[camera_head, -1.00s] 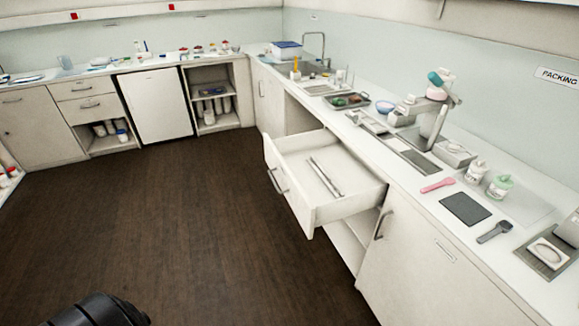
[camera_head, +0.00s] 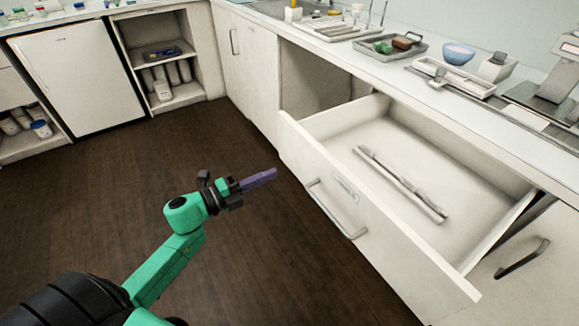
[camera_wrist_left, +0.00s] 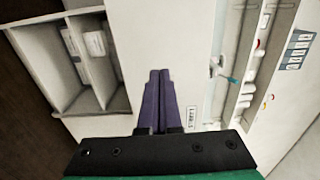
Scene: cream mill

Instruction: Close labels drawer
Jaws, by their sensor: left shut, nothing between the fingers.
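The labels drawer (camera_head: 388,262) stands pulled far out from under the counter in the head view. Its front carries a grey bar handle (camera_head: 335,208) and a small label plate. A long metallic item (camera_head: 402,184) lies inside on the drawer floor. My left gripper (camera_head: 272,174), on a green arm, is shut and empty, left of the drawer front and apart from the handle. Its purple fingers (camera_wrist_left: 157,100) lie together in the left wrist view, pointing toward pale cabinet fronts. My right gripper is not in view.
The counter (camera_head: 440,92) above holds a tray with small items (camera_head: 392,46), a blue bowl (camera_head: 458,53) and a scale-like device. A closed cupboard door (camera_head: 245,50) is left of the drawer. Dark floor (camera_head: 110,195) is clear in front.

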